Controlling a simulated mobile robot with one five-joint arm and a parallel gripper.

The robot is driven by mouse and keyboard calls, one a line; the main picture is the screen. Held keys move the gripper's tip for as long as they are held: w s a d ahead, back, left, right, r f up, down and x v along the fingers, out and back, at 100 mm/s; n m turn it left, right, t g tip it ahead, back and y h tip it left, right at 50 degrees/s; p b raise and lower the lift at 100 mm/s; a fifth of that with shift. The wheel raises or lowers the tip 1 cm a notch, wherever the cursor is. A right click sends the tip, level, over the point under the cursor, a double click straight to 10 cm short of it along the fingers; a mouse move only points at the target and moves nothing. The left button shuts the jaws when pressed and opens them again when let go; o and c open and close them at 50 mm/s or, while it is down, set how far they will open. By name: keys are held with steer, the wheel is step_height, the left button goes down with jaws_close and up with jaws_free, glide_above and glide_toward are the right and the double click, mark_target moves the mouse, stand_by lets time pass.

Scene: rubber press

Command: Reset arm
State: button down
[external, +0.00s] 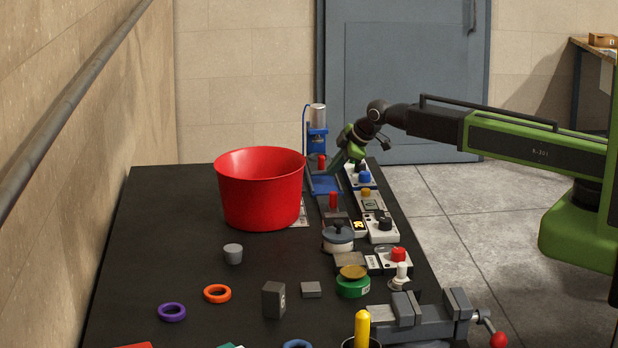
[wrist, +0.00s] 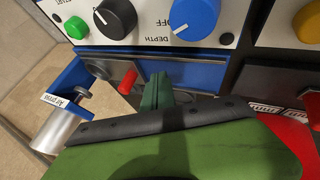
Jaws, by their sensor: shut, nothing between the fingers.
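My green gripper (external: 338,166) is shut and empty at the end of my extended arm, low beside the blue air press (external: 318,134) at the table's far end. In the wrist view my gripper (wrist: 157,91) points toward the press's blue body (wrist: 190,73) and the white control panel. The red press handle (wrist: 128,81) is left of the fingertips. The white control panel (wrist: 205,28) has a black knob (wrist: 115,18) and a blue knob (wrist: 194,16). In the external view, the blue knob (external: 365,177) is right of my gripper. Exact clearance is unclear.
A large red bucket (external: 260,190) stands left of the press. Several control boxes, including a white one with a black knob (external: 380,228), line the right edge. A vise (external: 420,318) is nearer the camera. Rings and blocks lie around. A grey door (external: 405,60) is behind.

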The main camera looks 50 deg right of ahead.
steer(key=p+v, duration=0.5)
steer(key=v, duration=0.4)
steer(key=shift+d, duration=0.1)
steer(key=s+d+f+m+g, duration=0.2)
steer(key=s+m, duration=0.3)
steer(key=s, duration=0.5)
steer(key=s+d+f+m+g, duration=0.3)
steer(key=s+d+m+g, duration=0.2)
steer(key=s, duration=0.6)
steer(key=shift+s+h, duration=0.3)
steer(key=c, duration=2.2)
jaws_free()
